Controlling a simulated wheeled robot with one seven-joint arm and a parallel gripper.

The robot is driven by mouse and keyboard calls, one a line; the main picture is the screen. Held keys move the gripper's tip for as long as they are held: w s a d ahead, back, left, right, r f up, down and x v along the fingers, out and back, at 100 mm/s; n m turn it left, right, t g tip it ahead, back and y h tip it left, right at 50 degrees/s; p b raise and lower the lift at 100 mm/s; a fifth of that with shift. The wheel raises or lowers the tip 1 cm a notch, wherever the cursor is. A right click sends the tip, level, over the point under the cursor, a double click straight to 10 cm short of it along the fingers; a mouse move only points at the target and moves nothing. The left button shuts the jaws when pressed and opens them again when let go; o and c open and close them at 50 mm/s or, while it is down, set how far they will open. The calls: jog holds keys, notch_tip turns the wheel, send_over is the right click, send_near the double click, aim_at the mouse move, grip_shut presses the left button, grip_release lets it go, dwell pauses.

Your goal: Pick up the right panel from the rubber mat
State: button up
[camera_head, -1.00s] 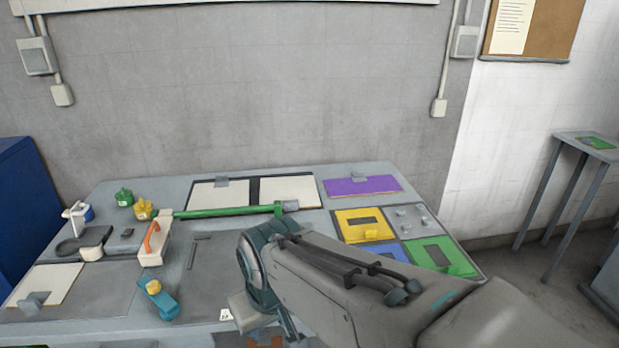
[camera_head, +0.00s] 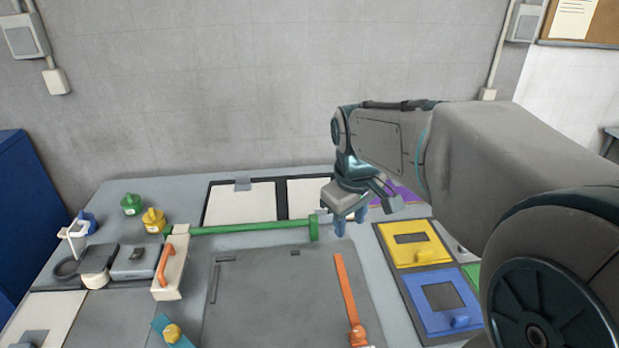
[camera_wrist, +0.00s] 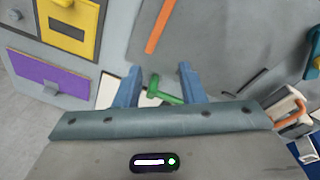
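Two pale panels lie side by side on a dark mat (camera_head: 281,206) at the back of the table. The right panel (camera_head: 305,197) is partly hidden by my gripper (camera_head: 350,222). The left panel (camera_head: 240,205) has a grey block at its back edge. My gripper points down near the right panel's front right corner, apparently above the table. In the wrist view its two blue fingers (camera_wrist: 160,86) are spread with nothing held between them. Part of the pale right panel (camera_wrist: 108,91) shows beside one finger there.
A green bar (camera_head: 250,229) runs along the panels' front side, its end close to my gripper. A purple plate (camera_head: 403,193), a yellow frame (camera_head: 412,240) and a blue frame (camera_head: 440,302) lie to the right. The grey front mat (camera_head: 270,300) carries an orange strip (camera_head: 345,290).

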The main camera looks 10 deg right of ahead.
jog(key=w+f+n+g, duration=0.15)
jog(key=w+n, duration=0.25)
jog(key=w, duration=0.5)
jog(key=w+d+f+n, duration=0.1)
jog(key=w+f+n, duration=0.25)
jog(key=w, duration=0.45)
jog(key=w+f+n+g, duration=0.15)
jog(key=w+n, duration=0.25)
jog(key=w, duration=0.5)
jog(key=shift+t+y, duration=0.3)
jog(key=shift+t, duration=0.2)
notch_tip(320, 180, down, 8)
jog(key=shift+w+f, duration=0.1)
jog(key=shift+f, duration=0.15)
jog(key=shift+s+d+f+p, duration=0.1)
jog(key=shift+s+f+p, duration=0.1)
jog(key=shift+f, duration=1.15)
jog(key=shift+s+f+p, duration=0.15)
jog(key=shift+s+f, duration=0.05)
jog(key=shift+f, duration=1.15)
grip_shut()
